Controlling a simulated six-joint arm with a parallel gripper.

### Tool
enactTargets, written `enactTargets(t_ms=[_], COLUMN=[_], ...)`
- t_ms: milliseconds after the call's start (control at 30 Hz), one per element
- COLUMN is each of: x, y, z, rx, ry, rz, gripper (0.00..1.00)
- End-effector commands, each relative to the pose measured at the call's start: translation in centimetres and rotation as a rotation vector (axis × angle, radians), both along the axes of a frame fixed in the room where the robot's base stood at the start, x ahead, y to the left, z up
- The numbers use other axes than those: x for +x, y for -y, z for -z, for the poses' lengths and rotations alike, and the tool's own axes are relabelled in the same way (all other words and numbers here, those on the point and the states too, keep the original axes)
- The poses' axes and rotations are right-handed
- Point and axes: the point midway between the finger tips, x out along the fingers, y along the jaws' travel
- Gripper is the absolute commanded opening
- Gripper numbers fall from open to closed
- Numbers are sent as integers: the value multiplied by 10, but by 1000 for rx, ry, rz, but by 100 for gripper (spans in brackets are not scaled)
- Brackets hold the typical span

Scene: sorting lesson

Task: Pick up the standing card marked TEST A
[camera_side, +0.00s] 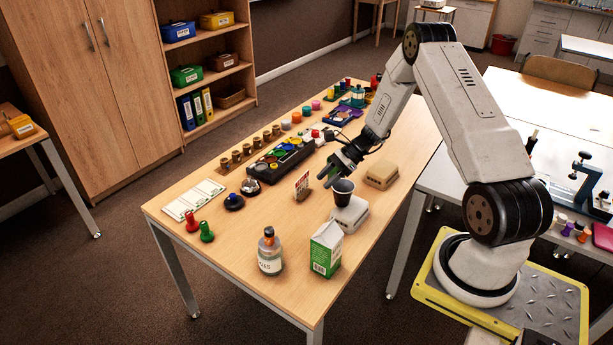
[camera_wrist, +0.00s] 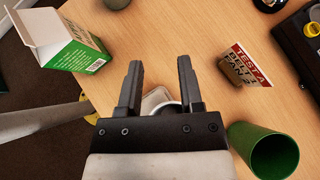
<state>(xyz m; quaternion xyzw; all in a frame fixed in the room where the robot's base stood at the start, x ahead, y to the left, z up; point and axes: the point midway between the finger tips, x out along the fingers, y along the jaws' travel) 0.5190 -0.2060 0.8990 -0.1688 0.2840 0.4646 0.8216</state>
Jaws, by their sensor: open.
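The standing card marked TEST A (camera_wrist: 243,66) is at the upper right of the wrist view, with a red band above pale, dark-lettered print. In the side view the card (camera_side: 302,187) stands on the wooden table, left of a dark cup.
A green cup (camera_wrist: 265,150) stands below the card in the wrist view. A green-and-white carton (camera_side: 326,249) and a bottle (camera_side: 269,252) stand nearer.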

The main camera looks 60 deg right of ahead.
Motion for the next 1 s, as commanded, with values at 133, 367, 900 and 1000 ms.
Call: enactTargets(t_ms=[133, 367, 900, 1000], x=[16, 43, 128, 128], y=[2, 15, 53, 55], z=[6, 9, -20, -2], rx=[-113, -326, -872, -884], ry=[-58, -138, -219, -226], rz=[-148, -334, -561, -565], gripper=[47, 47, 47, 47])
